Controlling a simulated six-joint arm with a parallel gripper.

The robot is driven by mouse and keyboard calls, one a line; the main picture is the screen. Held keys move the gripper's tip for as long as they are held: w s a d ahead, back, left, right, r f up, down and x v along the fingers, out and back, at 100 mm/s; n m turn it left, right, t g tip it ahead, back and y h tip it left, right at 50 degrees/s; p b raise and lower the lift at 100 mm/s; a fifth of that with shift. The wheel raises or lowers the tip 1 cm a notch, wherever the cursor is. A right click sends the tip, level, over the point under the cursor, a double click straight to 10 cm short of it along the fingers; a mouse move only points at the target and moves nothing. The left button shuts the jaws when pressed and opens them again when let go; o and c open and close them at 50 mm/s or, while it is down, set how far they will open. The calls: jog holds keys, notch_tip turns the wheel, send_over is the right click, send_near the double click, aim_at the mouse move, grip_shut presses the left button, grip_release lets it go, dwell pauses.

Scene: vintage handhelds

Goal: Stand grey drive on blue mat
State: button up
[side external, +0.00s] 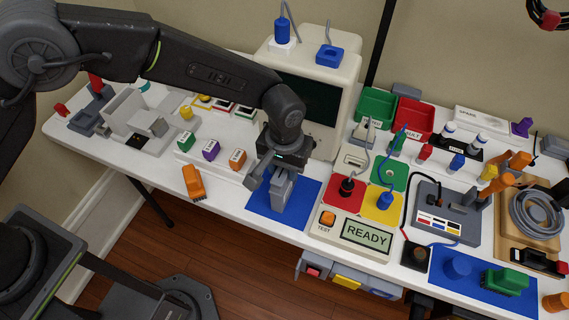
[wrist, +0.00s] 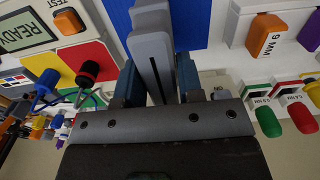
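The grey drive (side external: 281,193) is a tall grey block with a dark slot along it, seen in the wrist view (wrist: 152,45). It is upright over the blue mat (side external: 304,200) at the front of the table. I cannot tell whether its lower end touches the mat. The mat also shows in the wrist view (wrist: 192,22), behind the drive. The fingers hide part of the drive.
Right of the mat stands a test console (side external: 322,238) with a READY screen (side external: 367,235). An orange piece (side external: 194,183) lies to the left, near the front edge. A second blue mat (side external: 440,262) holds a green part (side external: 505,281). A cream monitor (side external: 345,82) stands behind.

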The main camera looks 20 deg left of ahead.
jog(key=o, duration=0.4)
jog(key=shift+c, duration=0.2)
notch_tip(320, 180, up, 12)
jog(key=a+r, duration=0.7)
jog(key=s+a+r+t, duration=0.1)
jog(key=s+a+r, duration=0.15)
jog(key=a, duration=0.25)
jog(key=s+a+r+t, duration=0.1)
jog(key=s+a+r, duration=0.1)
jog(key=a+r, duration=0.25)
jog(key=s+a+t, duration=0.3)
jog(key=s+a, duration=1)
jog(key=s, duration=0.1)
jog(key=shift+s+f+t, duration=0.25)
jog(key=shift+s+t, duration=0.05)
jog(key=shift+s, duration=0.05)
